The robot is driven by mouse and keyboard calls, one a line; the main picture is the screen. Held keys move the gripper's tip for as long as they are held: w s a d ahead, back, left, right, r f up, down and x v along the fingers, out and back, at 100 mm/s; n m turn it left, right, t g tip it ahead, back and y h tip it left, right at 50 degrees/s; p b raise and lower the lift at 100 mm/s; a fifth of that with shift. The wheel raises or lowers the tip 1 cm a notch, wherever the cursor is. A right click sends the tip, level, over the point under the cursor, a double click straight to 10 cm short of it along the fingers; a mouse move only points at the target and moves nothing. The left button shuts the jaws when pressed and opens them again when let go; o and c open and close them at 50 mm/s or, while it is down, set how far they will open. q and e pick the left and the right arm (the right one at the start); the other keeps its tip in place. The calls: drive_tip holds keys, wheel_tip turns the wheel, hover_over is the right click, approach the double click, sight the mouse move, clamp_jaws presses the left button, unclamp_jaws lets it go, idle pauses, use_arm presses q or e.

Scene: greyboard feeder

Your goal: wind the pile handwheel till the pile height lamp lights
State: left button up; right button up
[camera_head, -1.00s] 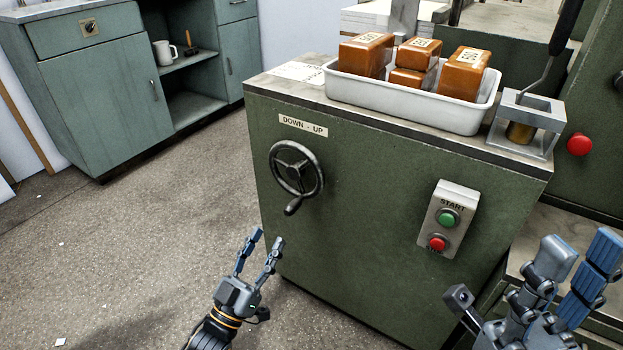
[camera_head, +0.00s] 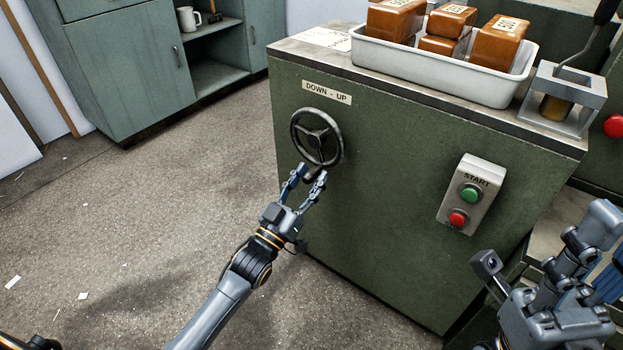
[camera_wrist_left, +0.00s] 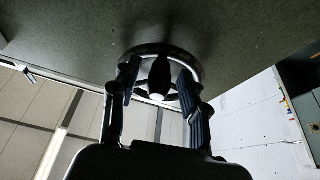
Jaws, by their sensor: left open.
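The pile handwheel (camera_head: 317,137) is a black three-spoked wheel on the front of the green cabinet, under a "DOWN - UP" label (camera_head: 327,92). Its crank knob is at the bottom of the rim, mostly hidden by my left fingers in the head view. My left gripper (camera_head: 307,177) is open just below the wheel. In the left wrist view the knob (camera_wrist_left: 159,79) stands between the two open fingers (camera_wrist_left: 160,100), with the wheel rim behind; I cannot tell whether they touch it. My right gripper (camera_head: 590,255) is at the lower right, apart from the wheel. I see no pile height lamp.
A START box with a green button (camera_head: 471,193) and a red button (camera_head: 458,218) is right of the wheel. A white tray (camera_head: 430,76) of brown blocks and a lever device (camera_head: 563,100) stand on the cabinet top. The floor to the left is mostly clear.

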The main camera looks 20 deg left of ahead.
use_arm(q)
drive_tip(key=shift+w+d+r, duration=0.15)
drive_tip(key=shift+w+r, duration=0.1)
drive_tip(key=shift+w, duration=0.25)
clamp_jaws()
